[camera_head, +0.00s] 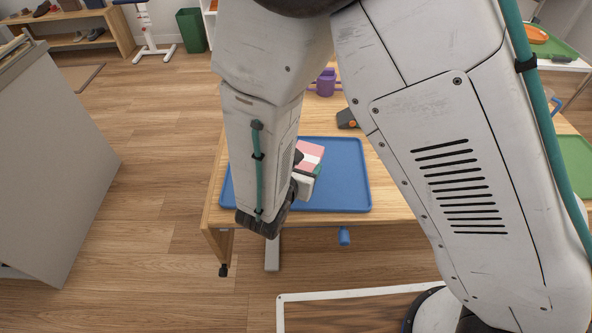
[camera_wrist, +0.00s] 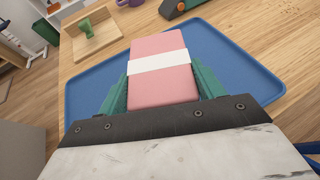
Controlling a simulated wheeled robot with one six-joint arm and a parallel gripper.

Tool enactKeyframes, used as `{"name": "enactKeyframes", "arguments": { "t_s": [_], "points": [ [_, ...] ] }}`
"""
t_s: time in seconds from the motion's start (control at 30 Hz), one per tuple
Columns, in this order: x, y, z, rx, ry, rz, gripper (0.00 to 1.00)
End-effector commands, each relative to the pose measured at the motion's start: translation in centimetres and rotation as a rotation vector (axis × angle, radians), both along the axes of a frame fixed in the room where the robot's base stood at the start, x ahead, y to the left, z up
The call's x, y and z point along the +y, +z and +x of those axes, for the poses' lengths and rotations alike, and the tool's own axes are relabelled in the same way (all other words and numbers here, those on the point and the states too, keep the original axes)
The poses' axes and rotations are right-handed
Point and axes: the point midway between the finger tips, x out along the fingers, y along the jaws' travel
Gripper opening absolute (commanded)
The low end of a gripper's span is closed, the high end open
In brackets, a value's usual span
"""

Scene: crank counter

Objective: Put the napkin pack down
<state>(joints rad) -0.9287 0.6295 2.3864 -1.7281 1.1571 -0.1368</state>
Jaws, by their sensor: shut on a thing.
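The napkin pack (camera_wrist: 161,84) is a pink block with a white band around it. My gripper (camera_wrist: 162,88) is shut on it, with a green finger along each side. In the head view the pack (camera_head: 310,152) shows only in part, beside my arm, with my gripper (camera_head: 308,172) partly hidden. The pack is over the blue tray (camera_head: 345,185) on the wooden table. The tray also shows around the pack in the wrist view (camera_wrist: 235,65). I cannot tell whether the pack touches the tray.
A purple container (camera_head: 326,82) and a dark tool with an orange part (camera_head: 347,119) are behind the tray. A wooden board with a green handle (camera_wrist: 92,38) lies beyond the tray's far left corner. A green tray (camera_head: 576,155) is at the right. My arm hides the table's middle.

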Motion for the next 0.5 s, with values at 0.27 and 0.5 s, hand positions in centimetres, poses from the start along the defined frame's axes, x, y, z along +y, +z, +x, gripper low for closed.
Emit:
{"name": "enactKeyframes", "arguments": {
  "t_s": [0.27, 0.5],
  "points": [
    [2.2, -2.0, -9.5, 0.000, -0.035, -0.001, 0.44],
    [2.0, -2.5, -10.2, 0.000, -0.055, 0.002, 0.44]
  ]
}}
